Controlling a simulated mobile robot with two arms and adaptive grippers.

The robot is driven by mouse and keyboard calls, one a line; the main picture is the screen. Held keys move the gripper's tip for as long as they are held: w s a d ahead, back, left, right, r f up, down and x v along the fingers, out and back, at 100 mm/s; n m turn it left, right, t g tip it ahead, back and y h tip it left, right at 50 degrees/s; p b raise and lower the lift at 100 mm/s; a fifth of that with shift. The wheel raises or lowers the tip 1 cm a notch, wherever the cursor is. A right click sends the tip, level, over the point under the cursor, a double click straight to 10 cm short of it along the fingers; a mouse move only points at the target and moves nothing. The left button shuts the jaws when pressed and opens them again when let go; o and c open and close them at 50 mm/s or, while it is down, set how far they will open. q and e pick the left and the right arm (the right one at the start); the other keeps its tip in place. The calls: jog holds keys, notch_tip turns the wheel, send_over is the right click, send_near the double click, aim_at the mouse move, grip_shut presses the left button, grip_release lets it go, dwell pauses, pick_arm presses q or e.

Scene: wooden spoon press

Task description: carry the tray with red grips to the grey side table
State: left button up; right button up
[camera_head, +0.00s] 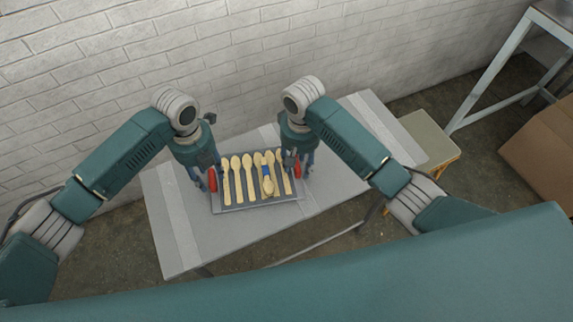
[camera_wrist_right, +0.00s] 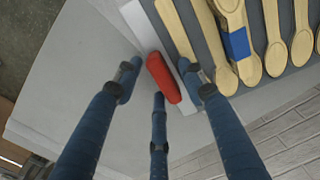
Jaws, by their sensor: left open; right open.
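The grey tray (camera_head: 258,205) holds several wooden spoons and lies on a long grey table (camera_head: 180,225). Its left red grip (camera_head: 212,181) and right red grip (camera_head: 297,170) are at its short ends. My left gripper (camera_head: 204,184) is open, fingers down, beside the left grip. My right gripper (camera_head: 298,172) is open at the right grip. In the right wrist view, the red grip (camera_wrist_right: 163,78) lies between the spread fingers of my right gripper (camera_wrist_right: 162,80), with gaps at the sides. Contact cannot be told. One spoon has a blue band (camera_head: 267,184).
A small low table with a pale grey-beige top (camera_head: 428,137) stands right of the long table. A cardboard box (camera_head: 541,150) and a metal-framed bench (camera_head: 490,75) are further right. A white brick wall (camera_head: 250,60) runs behind. Bare floor shows around the furniture.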

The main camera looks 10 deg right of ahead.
jog(key=shift+r, duration=0.1)
pick_arm(q)
notch_tip(320, 180, up, 10)
pick_arm(e)
notch_tip(320, 180, up, 12)
dwell(0.4)
pick_arm(q)
jog(key=shift+s+f, duration=0.1)
jog(key=shift+s, duration=0.05)
dwell(0.5)
